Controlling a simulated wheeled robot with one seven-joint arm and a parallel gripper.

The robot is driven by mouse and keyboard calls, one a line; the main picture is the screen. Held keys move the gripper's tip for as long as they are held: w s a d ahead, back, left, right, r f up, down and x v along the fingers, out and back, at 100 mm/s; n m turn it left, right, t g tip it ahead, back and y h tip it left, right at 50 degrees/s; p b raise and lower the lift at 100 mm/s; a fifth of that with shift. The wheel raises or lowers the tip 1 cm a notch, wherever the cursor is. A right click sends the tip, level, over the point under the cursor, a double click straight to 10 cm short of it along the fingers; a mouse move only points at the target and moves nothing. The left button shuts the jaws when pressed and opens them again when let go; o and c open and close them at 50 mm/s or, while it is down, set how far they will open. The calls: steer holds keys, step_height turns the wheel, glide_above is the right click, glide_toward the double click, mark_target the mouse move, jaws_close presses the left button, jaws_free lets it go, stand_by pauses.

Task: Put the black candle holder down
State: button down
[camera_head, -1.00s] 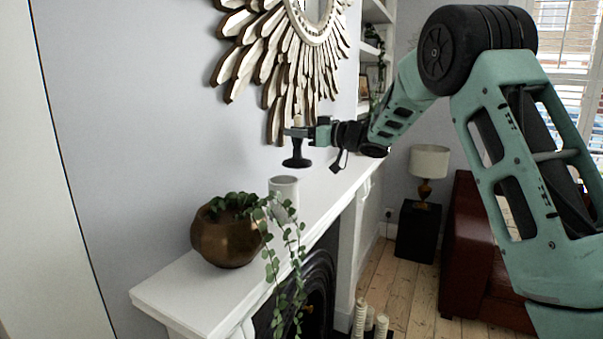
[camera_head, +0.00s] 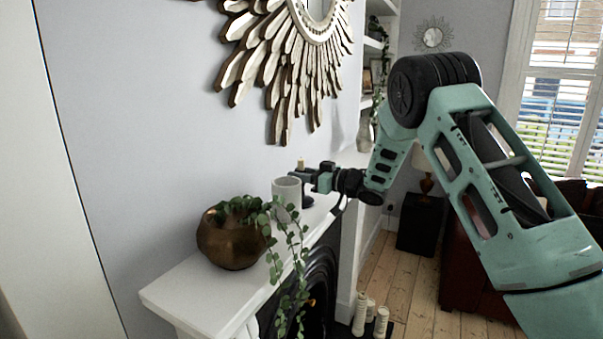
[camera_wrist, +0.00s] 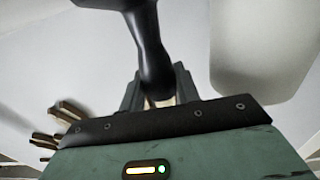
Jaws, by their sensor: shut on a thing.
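The black candle holder (camera_head: 307,202) is upright at the mantel's surface, just right of a white cup. A short pale candle (camera_head: 300,164) shows at its top. My gripper (camera_head: 300,178) is shut on the holder near its upper part. In the wrist view the black holder's stem (camera_wrist: 152,55) rises between the fingers of my gripper (camera_wrist: 158,92). The holder's base is at or very near the white mantel (camera_head: 205,290); I cannot tell whether it touches. The cup hides part of the holder in the head view.
The white cup (camera_head: 287,196) stands close to the left of the holder and shows large in the wrist view (camera_wrist: 258,45). A bronze pot (camera_head: 229,240) with a trailing plant is nearer the front. A sunburst mirror (camera_head: 290,75) hangs above on the wall.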

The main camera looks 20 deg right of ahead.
steer(key=c, duration=1)
jaws_free()
steer(key=shift+f, duration=0.15)
